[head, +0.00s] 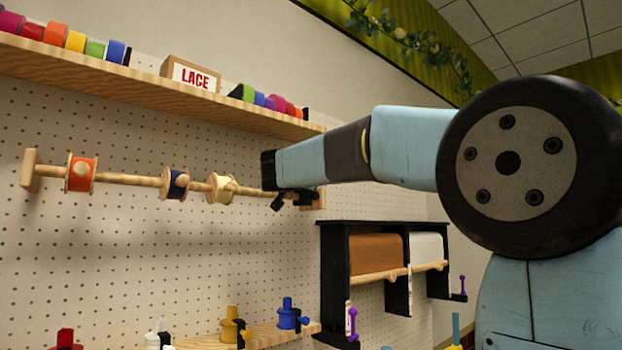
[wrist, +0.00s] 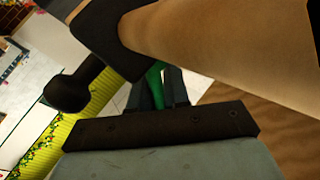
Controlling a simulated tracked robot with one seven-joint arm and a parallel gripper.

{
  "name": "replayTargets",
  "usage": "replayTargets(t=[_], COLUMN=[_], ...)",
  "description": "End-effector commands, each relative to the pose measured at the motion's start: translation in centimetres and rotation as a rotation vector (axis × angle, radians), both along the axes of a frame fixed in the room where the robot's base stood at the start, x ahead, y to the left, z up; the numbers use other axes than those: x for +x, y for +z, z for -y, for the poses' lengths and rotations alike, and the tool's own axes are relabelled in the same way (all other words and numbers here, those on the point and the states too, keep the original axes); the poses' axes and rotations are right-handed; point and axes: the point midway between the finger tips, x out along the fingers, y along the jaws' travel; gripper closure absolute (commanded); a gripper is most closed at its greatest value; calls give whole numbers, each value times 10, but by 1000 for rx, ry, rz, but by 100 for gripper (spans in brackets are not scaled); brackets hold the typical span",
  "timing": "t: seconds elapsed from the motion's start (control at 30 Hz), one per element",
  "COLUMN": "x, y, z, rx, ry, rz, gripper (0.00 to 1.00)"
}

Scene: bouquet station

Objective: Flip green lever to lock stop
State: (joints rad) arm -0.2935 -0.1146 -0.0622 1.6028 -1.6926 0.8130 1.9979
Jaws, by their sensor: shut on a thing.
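The green lever (wrist: 154,76) shows in the wrist view as a small green piece between the fingers of my gripper (wrist: 160,88). My gripper is shut on it. In the head view my gripper (head: 286,200) is at the right end of the wooden rod (head: 128,179) on the pegboard. The lever cannot be made out in the head view. In the wrist view a large tan wooden piece with a dark collar lies close beyond the fingers. The lever's base and the stop are mostly hidden, so I cannot tell the lever's exact angle.
An orange spool (head: 82,174), a navy spool (head: 174,184) and a cream spool (head: 221,188) sit on the rod. A wooden shelf (head: 130,84) with ribbon rolls and a LACE box (head: 192,75) is above. A black paper-roll rack (head: 335,265) stands below right.

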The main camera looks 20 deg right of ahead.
Motion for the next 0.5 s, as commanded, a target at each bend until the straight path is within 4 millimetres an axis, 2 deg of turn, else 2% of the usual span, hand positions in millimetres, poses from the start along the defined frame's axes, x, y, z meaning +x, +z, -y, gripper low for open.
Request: replayTargets(t=[0.3,0.33,0.5], x=[-2,-2,-1], y=[3,3,2], z=[1,1,1], rx=[2,2,1], ry=[-1,-1,-2], rz=[7,7,5], gripper=[100,84,67])
